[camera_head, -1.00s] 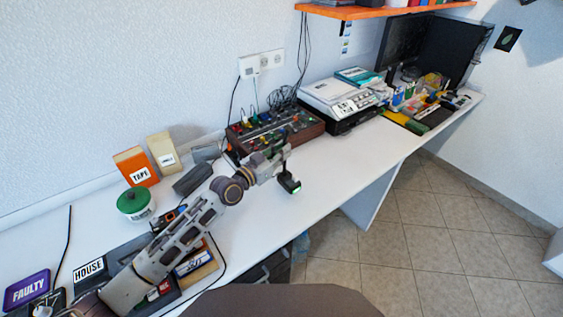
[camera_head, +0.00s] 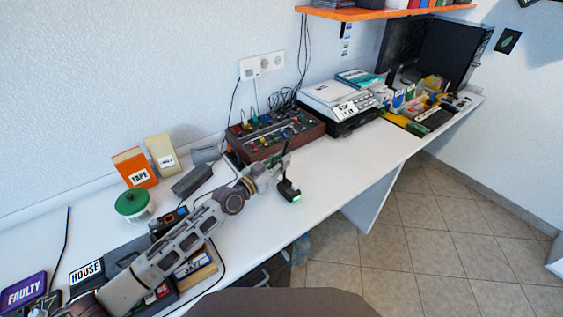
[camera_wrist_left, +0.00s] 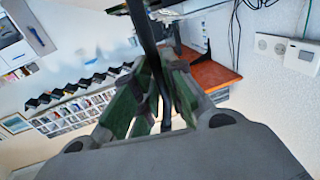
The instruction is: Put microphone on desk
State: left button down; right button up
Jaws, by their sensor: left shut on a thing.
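The microphone (camera_head: 289,191) is black, with a thin stem and a broad base that glows green at its edge. My left gripper (camera_head: 283,165) is shut on its stem, and the base hangs below the fingers. The microphone is roughly upright at the front part of the white desk (camera_head: 335,165). I cannot tell whether its base touches the desk top. In the left wrist view the dark stem (camera_wrist_left: 145,35) runs between the green-padded fingers (camera_wrist_left: 155,85). My right gripper is not in view.
A mixer (camera_head: 276,136) with knobs stands behind the gripper. A printer (camera_head: 338,99) is further right. A green-lidded jar (camera_head: 133,203) and an orange tape box (camera_head: 134,168) stand at the left. The desk right of the microphone is clear up to the printer.

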pick_arm(q)
jog(key=c, duration=1.8)
grip_release()
jog(key=shift+f, duration=0.1)
jog(key=o, duration=0.3)
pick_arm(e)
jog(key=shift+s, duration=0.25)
pick_arm(q)
jog(key=shift+v, duration=6)
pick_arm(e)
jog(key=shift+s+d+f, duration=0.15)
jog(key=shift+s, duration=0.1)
